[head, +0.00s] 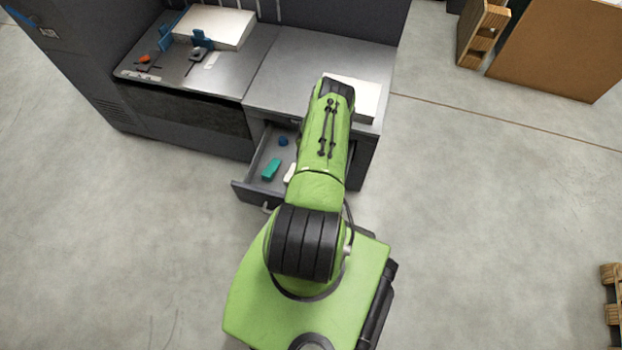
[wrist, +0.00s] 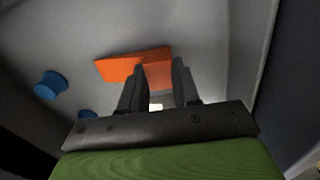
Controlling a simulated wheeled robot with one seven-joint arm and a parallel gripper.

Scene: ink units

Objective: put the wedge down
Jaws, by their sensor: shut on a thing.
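The wedge is an orange block (wrist: 122,67) in the wrist view, at the tips of my gripper (wrist: 160,72). The two dark fingers are shut on it, one on each side. Whether the wedge touches the grey surface behind it cannot be told. In the head view my green arm hides both the gripper and the wedge. The arm reaches over the right part of an open drawer (head: 246,196).
The drawer holds a teal block (head: 271,169), a white piece (head: 289,172) and a blue round piece (head: 283,141). Blue pieces show left in the wrist view (wrist: 50,85). A white stack (head: 366,98) lies on the counter (head: 290,75). Open floor surrounds my base.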

